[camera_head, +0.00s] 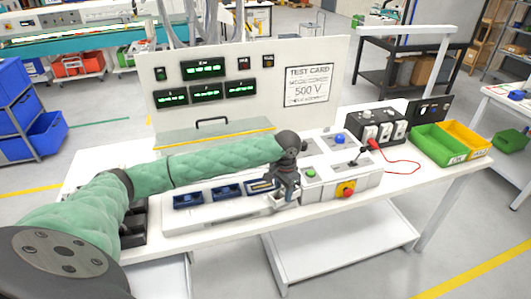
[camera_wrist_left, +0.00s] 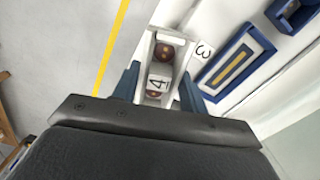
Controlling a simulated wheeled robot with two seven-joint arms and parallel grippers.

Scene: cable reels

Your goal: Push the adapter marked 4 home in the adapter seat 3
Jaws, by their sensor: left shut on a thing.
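My left gripper (camera_head: 283,190) reaches in from the left and is shut on the white adapter (camera_head: 284,202) marked 4. In the left wrist view the adapter (camera_wrist_left: 151,42) sits between the two blue fingers, its 4 label and two reddish-brown round parts showing. The adapter seat 3 (camera_head: 262,186) is a dark blue frame with a yellow slot. In the left wrist view, the seat (camera_wrist_left: 247,46) lies to the right of the adapter, with a label 3 beside it. The adapter appears apart from the seat, towards the table's front; its height is unclear. My right gripper is out of view.
Two more blue seats (camera_head: 188,201) (camera_head: 227,192) lie left of seat 3. A box with a red and yellow emergency button (camera_head: 346,189) stands close right. A display panel (camera_head: 250,60) rises behind. Green (camera_head: 438,144) and yellow bins (camera_head: 467,138) sit at the far right.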

